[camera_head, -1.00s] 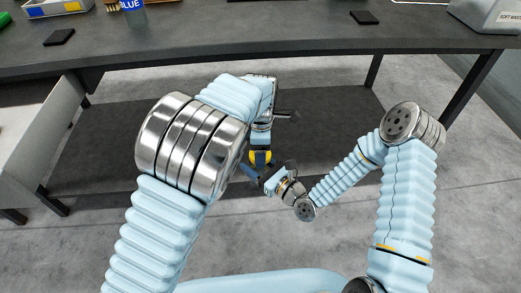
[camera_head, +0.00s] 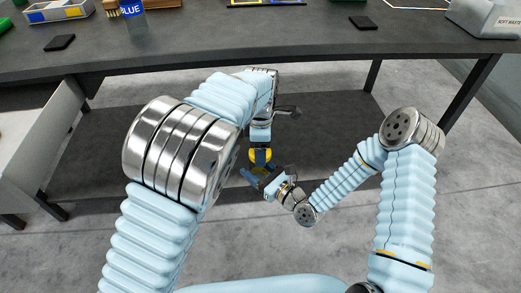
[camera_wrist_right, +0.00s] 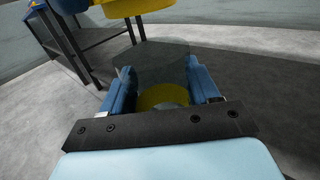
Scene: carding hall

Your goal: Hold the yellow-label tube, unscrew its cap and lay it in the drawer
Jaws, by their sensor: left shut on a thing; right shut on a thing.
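The yellow-label tube (camera_head: 260,155) shows as a yellow piece in my left gripper, below the front of the table in the head view. Much of the tube is hidden. Its yellow body also shows at the top of the right wrist view (camera_wrist_right: 130,9). My left gripper (camera_head: 260,147) is shut on it. My right gripper (camera_head: 260,178) is just below it and shut on a round yellow piece with a pale middle, which looks like the cap (camera_wrist_right: 163,97). A gap shows between cap and tube. A pale open drawer (camera_head: 62,112) seems to stand at the left.
The dark table (camera_head: 240,42) crosses the back. On it are a blue-labelled container (camera_head: 132,10), a box with coloured labels (camera_head: 58,12), a soft-waste bin (camera_head: 488,20) and two black pads. A dark lower shelf (camera_head: 330,130) lies behind my grippers.

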